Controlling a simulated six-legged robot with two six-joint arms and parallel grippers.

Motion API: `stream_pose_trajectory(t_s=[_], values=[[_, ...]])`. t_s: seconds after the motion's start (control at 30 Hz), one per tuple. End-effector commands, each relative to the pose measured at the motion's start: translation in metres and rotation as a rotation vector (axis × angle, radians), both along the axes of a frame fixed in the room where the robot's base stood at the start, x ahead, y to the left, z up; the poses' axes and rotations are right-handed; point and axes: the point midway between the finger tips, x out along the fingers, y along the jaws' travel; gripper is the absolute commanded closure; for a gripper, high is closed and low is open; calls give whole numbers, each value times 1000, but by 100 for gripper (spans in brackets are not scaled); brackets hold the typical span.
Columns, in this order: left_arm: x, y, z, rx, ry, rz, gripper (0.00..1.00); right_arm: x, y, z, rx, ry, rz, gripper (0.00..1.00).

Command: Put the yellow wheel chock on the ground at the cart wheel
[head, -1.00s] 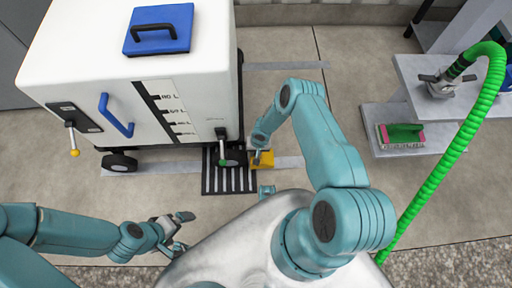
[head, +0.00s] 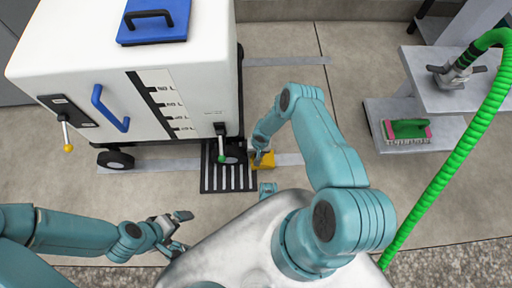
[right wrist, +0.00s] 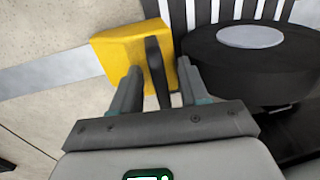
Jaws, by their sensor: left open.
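The yellow wheel chock (head: 266,161) lies on the ground just right of the cart's near right wheel (head: 232,154). In the right wrist view, the chock (right wrist: 118,55) has a black handle and sits close beside the dark wheel (right wrist: 262,75); I cannot tell whether they touch. My right gripper (head: 262,153) is down at the chock. Its fingers (right wrist: 159,85) stand on both sides of the handle, with visible gaps, so it is open around it. My left gripper (head: 181,231) is open and empty, low in front of the cart (head: 75,55).
A black-and-white striped grate (head: 228,180) lies under and in front of the wheel. A green hose (head: 450,165) hangs at the right. The floor between the chock and steps is clear.

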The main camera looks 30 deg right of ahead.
Motion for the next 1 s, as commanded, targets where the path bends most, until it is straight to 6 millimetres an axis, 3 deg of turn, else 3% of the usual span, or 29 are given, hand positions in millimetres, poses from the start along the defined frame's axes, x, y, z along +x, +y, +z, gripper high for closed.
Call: stream_pose_trajectory(t_s=[0.17,0.27,0.63,0.87,0.93,1.0], values=[[0,0,1,0,0,0,0,0,0,2,0,0,0,56],[-1,-1,10,0,2,-4,0,0,-1,13,0,-1,-1,56],[-3,-3,75,-2,6,-13,0,-5,-10,96,-1,-1,0,56],[-3,-3,91,-2,6,-13,0,-8,-13,121,0,0,0,56],[-3,-3,92,-2,6,-13,0,-9,-7,127,14,2,9,56],[-3,-3,92,-2,6,-13,0,-14,12,141,61,5,40,56]])
